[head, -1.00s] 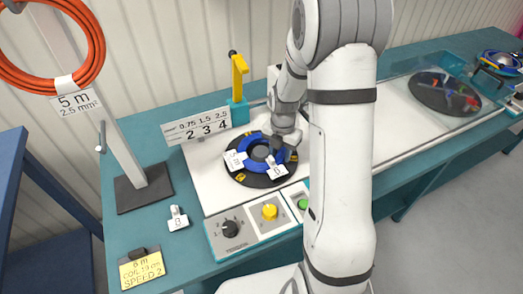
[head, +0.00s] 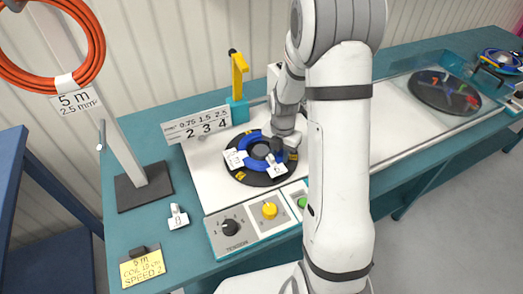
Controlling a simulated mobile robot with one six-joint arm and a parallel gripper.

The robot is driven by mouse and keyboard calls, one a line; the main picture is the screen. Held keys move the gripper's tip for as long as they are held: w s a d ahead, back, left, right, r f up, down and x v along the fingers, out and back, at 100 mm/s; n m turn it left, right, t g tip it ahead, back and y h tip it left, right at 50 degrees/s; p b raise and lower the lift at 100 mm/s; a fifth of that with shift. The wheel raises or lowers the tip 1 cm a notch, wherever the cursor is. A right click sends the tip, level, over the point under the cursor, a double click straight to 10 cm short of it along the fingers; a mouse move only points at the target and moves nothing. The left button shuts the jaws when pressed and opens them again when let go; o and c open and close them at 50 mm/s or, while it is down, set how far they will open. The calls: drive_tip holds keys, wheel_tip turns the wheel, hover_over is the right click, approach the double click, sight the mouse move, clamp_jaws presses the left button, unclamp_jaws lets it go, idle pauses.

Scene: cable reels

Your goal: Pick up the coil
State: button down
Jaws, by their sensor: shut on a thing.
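A blue coil (head: 256,142) with white tags lies around the hub of a black round reel plate (head: 240,177) on the white machine top. My gripper (head: 280,150) is at the right side of the coil and is shut on it. The fingertips are small and partly hidden by the wrist and the coil. I cannot tell whether the coil is clear of the plate.
A tension knob (head: 230,228), a yellow button (head: 270,210) and a green button stand in front of the plate. A yellow lever (head: 238,75) and a number sign (head: 198,125) stand behind. An orange coil (head: 60,80) hangs on a post at left. A second disc (head: 444,93) is at right.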

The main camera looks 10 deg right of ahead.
drive_tip(key=shift+r, duration=0.1)
wheel_tip(320, 180, up, 10)
drive_tip(key=shift+b, duration=0.45)
idle(1.4)
